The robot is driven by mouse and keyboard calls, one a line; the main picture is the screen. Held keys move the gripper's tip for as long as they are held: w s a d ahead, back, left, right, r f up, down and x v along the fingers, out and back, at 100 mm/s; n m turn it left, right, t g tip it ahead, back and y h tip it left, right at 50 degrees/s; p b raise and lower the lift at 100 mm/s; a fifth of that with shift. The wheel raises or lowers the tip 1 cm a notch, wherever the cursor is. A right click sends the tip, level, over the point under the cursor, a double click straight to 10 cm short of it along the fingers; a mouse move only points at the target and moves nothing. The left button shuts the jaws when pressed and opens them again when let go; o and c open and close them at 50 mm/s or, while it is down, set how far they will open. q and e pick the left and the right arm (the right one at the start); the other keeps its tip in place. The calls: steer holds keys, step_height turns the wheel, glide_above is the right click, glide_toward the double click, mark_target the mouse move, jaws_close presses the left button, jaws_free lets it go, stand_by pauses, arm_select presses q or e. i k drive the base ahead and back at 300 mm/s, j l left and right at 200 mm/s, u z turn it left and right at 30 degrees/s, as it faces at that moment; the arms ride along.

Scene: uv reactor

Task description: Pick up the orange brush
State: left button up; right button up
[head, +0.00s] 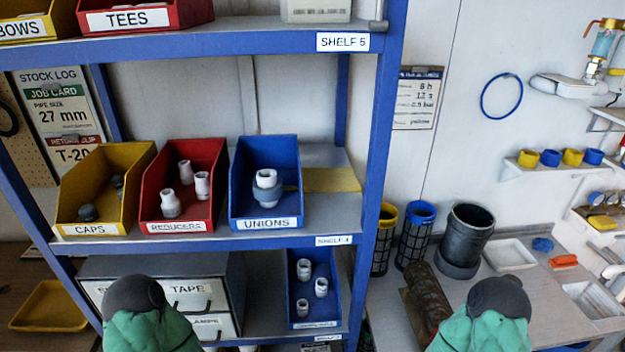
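A small orange object (563,260), which looks like the orange brush, lies on the grey counter (520,283) at the right of the head view. It is small at this distance, so its bristles cannot be made out. It lies just right of and in front of a blue item (542,244). Only green and dark parts of my two arms show at the bottom edge, one left of centre and one right of centre. Neither gripper's fingers are in view, and nothing is seen touching the orange object.
A blue shelf rack (376,150) with yellow, red and blue bins fills the left and middle. On the counter, a white tray (509,254) and a dark cylinder (466,240) stand left of the orange object. A white basin (592,299) lies in front of it.

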mark_target(564, 262)
steer(key=k+l+z, duration=0.15)
steer(key=l+z, duration=0.3)
steer(key=k+l+z, duration=0.15)
steer(key=z, duration=0.3)
steer(key=l+z, duration=0.45)
